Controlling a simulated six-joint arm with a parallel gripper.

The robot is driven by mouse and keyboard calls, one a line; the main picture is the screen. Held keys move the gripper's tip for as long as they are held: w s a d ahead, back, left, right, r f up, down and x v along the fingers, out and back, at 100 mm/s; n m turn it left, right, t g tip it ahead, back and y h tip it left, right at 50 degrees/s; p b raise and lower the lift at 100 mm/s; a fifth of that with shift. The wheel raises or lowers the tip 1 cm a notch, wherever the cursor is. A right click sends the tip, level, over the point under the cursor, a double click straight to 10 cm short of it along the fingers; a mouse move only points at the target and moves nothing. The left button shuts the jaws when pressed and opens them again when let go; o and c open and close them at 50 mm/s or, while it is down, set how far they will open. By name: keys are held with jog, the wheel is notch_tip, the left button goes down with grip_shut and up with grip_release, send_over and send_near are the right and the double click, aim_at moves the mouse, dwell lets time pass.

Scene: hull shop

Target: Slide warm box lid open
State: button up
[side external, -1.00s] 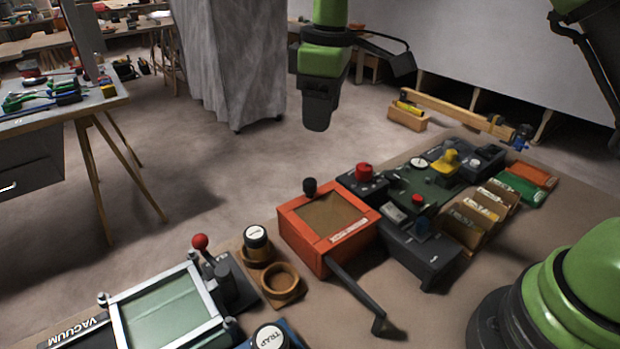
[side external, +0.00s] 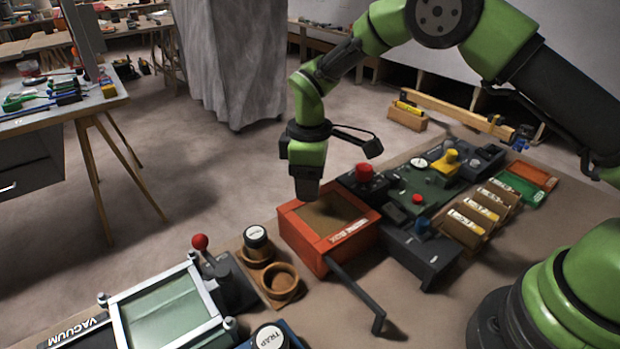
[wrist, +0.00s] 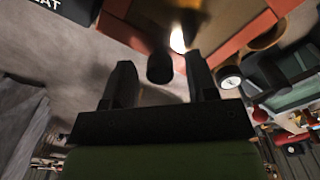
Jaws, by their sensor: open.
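The warm box (side external: 345,248) is an orange-red box in the middle of the bench. Its lid (side external: 322,214) has a brown panel and looks shut. My gripper (side external: 307,196) hangs pointing down over the box's far left corner. In the wrist view my gripper (wrist: 160,64) is open, with its two dark fingers apart. The lid's black knob (wrist: 160,70) shows there near the gap between the fingertips. I cannot tell whether they touch it. The gripper hides the knob in the side view. The box's orange rim (wrist: 245,37) also shows in the wrist view.
A dark bent bar (side external: 355,293) reaches forward from the box. Control units with a red knob (side external: 365,172) stand close on its right. A wooden holder (side external: 281,281) with a jar (side external: 256,238) is on its left, then a vacuum frame (side external: 160,305). Open floor lies behind.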

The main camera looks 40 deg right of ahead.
aim_at(354, 234)
jog(key=shift+f, duration=0.1)
grip_shut()
jog(key=s, duration=1.1)
jog(key=shift+s, duration=0.2)
grip_release()
notch_tip(354, 234, up, 10)
dwell(0.5)
